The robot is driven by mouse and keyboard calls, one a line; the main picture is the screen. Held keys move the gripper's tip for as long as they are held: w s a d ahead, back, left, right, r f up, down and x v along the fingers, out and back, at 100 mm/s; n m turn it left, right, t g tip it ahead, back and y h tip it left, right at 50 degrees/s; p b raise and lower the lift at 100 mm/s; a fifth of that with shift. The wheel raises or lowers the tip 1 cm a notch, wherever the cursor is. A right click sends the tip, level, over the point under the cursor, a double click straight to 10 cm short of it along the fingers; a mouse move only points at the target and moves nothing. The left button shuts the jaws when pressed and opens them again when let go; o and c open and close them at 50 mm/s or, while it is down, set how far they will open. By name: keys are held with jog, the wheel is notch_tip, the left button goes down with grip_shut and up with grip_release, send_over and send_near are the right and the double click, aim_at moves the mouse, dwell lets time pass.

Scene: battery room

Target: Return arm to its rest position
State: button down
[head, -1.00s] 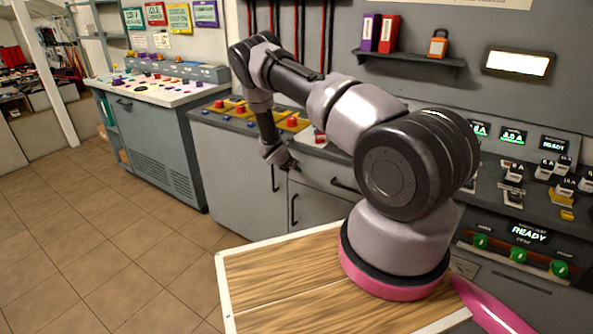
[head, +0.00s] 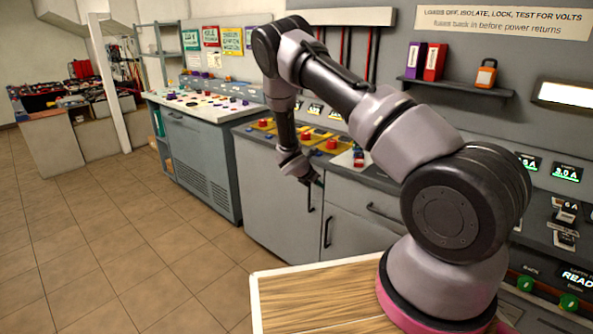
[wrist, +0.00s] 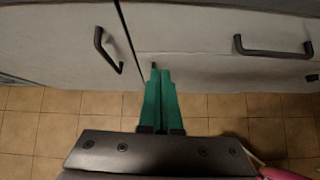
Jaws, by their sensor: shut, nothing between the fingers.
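My gripper (head: 314,182) hangs at the end of my bent arm, in front of the grey cabinet (head: 262,200) and below its counter. In the wrist view, my gripper (wrist: 160,80) shows two green fingers pressed together with nothing between them. They point toward the pale cabinet front, near a dark handle (wrist: 273,47) on the right and another handle (wrist: 106,50) on the left. I cannot tell the exact gap between the fingertips and the cabinet front.
Yellow panels with red buttons (head: 332,144) sit on the counter above my gripper. A wooden top with a white rim (head: 300,300) lies below my arm. A shelf (head: 455,86) holds binders and an orange container. The tiled floor (head: 110,240) at left is clear.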

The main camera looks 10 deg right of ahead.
jog(key=s+d+r+m+g+y, duration=0.1)
jog(key=s+r+m, duration=0.35)
jog(key=r, duration=0.55)
jog(key=s+d+r+m, duration=0.25)
jog(key=r+m, duration=0.35)
jog(key=r, duration=0.5)
jog(key=s+d+r+m+g+y, duration=0.1)
jog(key=s+r+m, duration=0.35)
jog(key=r, duration=0.55)
jog(key=s+a+r+m+t+y, duration=0.1)
jog(key=s+r+m, duration=0.3)
jog(key=s, duration=0.5)
jog(key=s+a+r+m+t+y, duration=0.1)
jog(key=s+a+r+m+y, duration=0.3)
jog(key=s+r, duration=0.4)
jog(key=s+a+r+m+t+y, duration=0.1)
jog(key=s+r+m, duration=0.4)
jog(key=s, duration=0.5)
jog(key=shift+a+r+m+t+y, duration=0.3)
jog(key=shift+a+r+m+y, duration=0.15)
jog(key=shift+a+y, duration=0.35)
